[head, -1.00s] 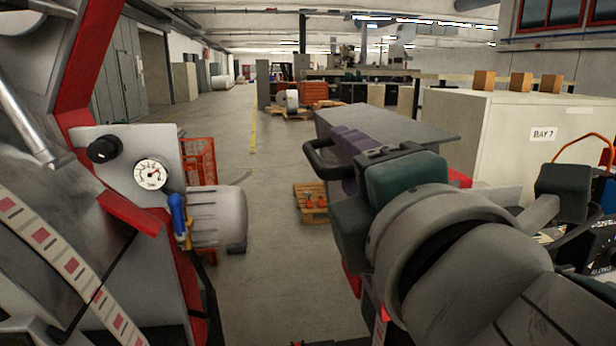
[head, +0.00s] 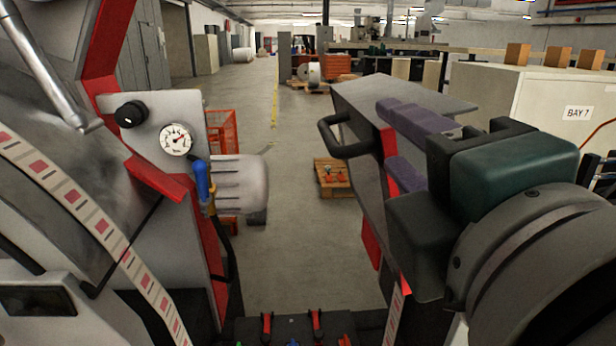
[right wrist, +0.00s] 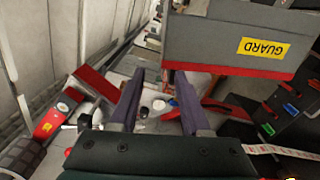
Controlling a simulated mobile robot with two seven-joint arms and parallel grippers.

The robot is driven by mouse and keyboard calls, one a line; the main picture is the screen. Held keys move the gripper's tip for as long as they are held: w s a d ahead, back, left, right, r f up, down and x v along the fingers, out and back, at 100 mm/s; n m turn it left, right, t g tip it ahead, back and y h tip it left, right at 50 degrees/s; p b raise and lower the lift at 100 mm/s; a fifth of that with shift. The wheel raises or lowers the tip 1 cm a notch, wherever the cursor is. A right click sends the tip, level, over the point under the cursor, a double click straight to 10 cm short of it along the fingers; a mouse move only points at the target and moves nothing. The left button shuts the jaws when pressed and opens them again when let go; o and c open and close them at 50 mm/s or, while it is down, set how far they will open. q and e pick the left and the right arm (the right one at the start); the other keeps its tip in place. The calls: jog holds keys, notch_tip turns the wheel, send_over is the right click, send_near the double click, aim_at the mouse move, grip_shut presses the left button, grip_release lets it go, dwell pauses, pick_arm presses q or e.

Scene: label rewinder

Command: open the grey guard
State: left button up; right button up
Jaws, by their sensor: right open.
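The grey guard (head: 362,108) is right of centre in the head view, a boxy panel with a red edge. Its black loop handle (head: 335,140) sticks out to the left. In the right wrist view the guard (right wrist: 225,42) fills the upper right, with a yellow GUARD label and a red lower edge. My right gripper (head: 386,136) has purple fingers, spread apart and empty, overlapping the guard just right of the handle. In the right wrist view my right gripper (right wrist: 160,82) also shows open, with no handle seen between its fingers. Whether it touches the guard I cannot tell. My left gripper is not in view.
A panel with a black knob and gauge (head: 175,138) stands at left, with a grey motor (head: 238,183) beside it. A printed label web (head: 92,222) runs down the left. A wooden pallet (head: 333,178) lies on the floor behind.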

jog(key=s+b, duration=0.1)
jog(key=s, duration=0.7)
jog(key=shift+s+r+b, duration=0.15)
jog(key=shift+b, duration=0.25)
dwell(0.3)
